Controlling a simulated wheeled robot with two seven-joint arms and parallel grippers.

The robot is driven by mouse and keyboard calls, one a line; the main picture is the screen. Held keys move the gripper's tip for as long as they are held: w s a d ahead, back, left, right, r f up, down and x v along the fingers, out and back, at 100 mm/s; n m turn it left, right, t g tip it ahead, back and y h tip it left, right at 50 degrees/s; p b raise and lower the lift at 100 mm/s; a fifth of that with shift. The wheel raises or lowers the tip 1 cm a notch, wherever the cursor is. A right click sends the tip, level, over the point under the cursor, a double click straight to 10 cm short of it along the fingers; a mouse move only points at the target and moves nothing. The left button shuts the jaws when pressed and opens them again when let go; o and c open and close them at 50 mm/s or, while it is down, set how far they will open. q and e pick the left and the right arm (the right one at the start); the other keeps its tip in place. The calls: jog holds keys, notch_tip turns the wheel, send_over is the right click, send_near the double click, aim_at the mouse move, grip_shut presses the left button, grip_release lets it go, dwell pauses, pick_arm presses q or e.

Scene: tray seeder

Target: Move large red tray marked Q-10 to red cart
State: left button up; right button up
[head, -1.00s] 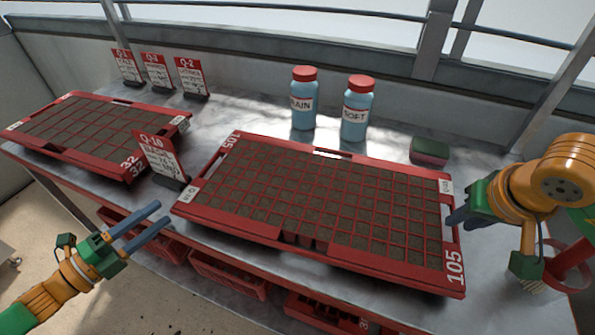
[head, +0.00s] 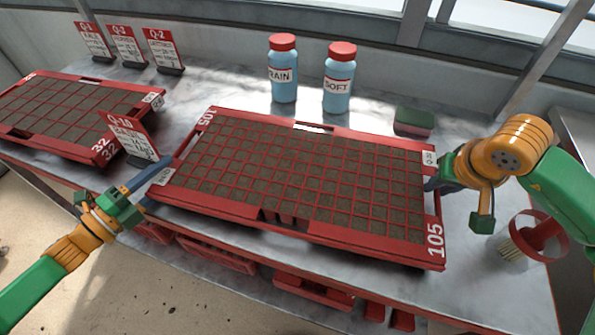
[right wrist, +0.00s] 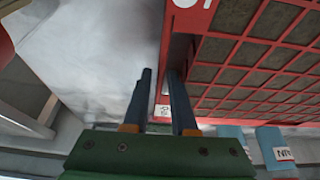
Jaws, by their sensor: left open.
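The large red tray (head: 345,238) lies on the metal bench, marked 105, with soil-filled cells. The Q-10 sign (head: 133,138) stands by its left end. My left gripper (head: 148,182) is open at the tray's left end, fingers pointing at the rim by a small white label; contact is unclear. My right gripper (head: 432,186) is at the tray's right end. In the right wrist view its fingers (right wrist: 160,90) are apart, with the tray's end rim (right wrist: 166,50) and a white label between them; whether they press on it is unclear. No red cart is identifiable.
A smaller red tray (head: 60,142) marked 32 lies to the left. Several Q signs, a RAIN bottle (head: 283,75), a SOFT bottle (head: 339,85) and a green-topped sponge (head: 414,122) stand behind. Red crates (head: 312,290) sit below the bench.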

pick_arm(q)
jog(key=shift+x, duration=0.85)
pick_arm(e)
jog(key=shift+x, duration=0.8)
pick_arm(q)
jog(key=c, duration=0.5)
pick_arm(e)
grip_shut()
pick_arm(q)
grip_shut()
pick_arm(e)
jog(key=shift+r, duration=0.1)
